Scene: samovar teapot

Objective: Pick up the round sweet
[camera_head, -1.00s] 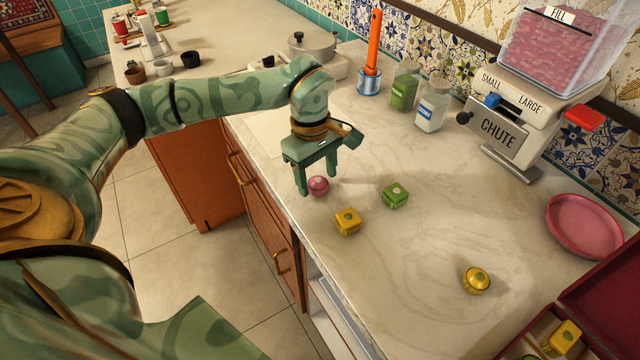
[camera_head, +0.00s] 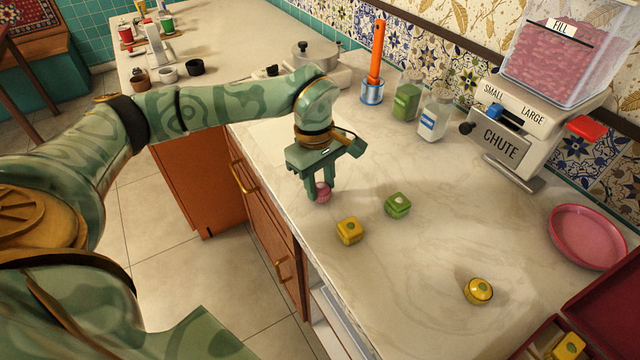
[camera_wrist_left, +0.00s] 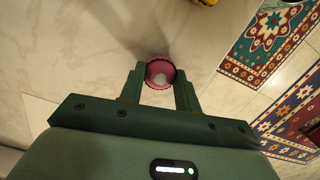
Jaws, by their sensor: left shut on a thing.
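A round pink sweet (camera_head: 323,191) is between the fingers of my left gripper (camera_head: 321,190), low over the marble counter (camera_head: 400,270). In the left wrist view the pink sweet (camera_wrist_left: 160,73), with a pale spot on top, sits between both fingertips (camera_wrist_left: 160,80), which are shut on it. I cannot tell whether the sweet touches the counter. A square yellow sweet (camera_head: 349,231), a square green sweet (camera_head: 398,205) and a round yellow sweet (camera_head: 478,291) lie apart on the counter. My right gripper is not in view.
A pink plate (camera_head: 588,237) and a dark red box (camera_head: 600,300) with sweets are at the right. The chute dispenser (camera_head: 505,145), two jars (camera_head: 432,120), and an orange-handled tool (camera_head: 376,55) stand along the tiled wall. The counter's front edge is just left of the gripper.

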